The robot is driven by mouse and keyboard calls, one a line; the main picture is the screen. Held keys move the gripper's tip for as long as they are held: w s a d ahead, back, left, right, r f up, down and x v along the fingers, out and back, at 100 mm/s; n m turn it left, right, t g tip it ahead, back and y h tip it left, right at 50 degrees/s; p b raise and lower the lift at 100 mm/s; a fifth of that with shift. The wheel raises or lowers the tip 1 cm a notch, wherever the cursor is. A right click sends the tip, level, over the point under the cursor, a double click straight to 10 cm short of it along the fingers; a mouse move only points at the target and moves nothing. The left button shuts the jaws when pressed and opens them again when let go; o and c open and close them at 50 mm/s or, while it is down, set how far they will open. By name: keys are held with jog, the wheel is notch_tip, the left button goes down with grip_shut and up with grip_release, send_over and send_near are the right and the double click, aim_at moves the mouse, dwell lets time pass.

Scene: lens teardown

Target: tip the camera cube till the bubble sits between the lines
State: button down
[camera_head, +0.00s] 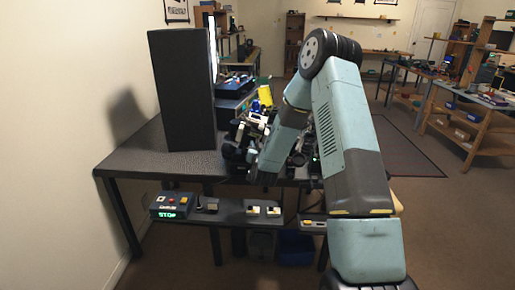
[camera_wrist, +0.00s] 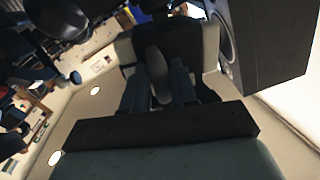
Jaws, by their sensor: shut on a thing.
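My gripper (camera_wrist: 160,92) shows in the wrist view with its two dark fingers on either side of a grey rounded handle (camera_wrist: 158,66). It is shut on this handle. The handle stands in front of a dark body with pale sides, and I cannot tell whether this body is the camera cube. In the head view my forearm reaches down to the cluttered middle of the desk, where the fingertips cannot be made out. No bubble or lines can be read in either view.
A tall black panel (camera_head: 182,90) stands on the dark desk (camera_head: 135,160), left of my arm. A yellow cylinder (camera_head: 265,96) is behind the clutter. A control box (camera_head: 170,205) reading STOP is on the lower shelf.

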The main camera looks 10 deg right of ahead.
jog(key=shift+a, duration=0.15)
jog(key=shift+w+a+r+n, duration=0.1)
jog(key=shift+a+r+n, duration=0.25)
jog(key=shift+n, duration=0.35)
jog(key=shift+w+a+r+n+g, duration=0.1)
jog(key=shift+a+n+g, duration=0.05)
jog(key=shift+a+n, duration=0.3)
jog(key=shift+w+a+r+n+g, duration=0.1)
jog(key=shift+a+n+g, duration=0.1)
jog(key=shift+n, duration=0.35)
jog(key=c, duration=1.1)
grip_release()
jog(key=shift+d, duration=0.1)
jog(key=s, duration=0.4)
jog(key=s+a, duration=0.1)
jog(key=s, duration=0.8)
jog(key=shift+s+a+r, duration=0.3)
jog(key=shift+s+r, duration=0.05)
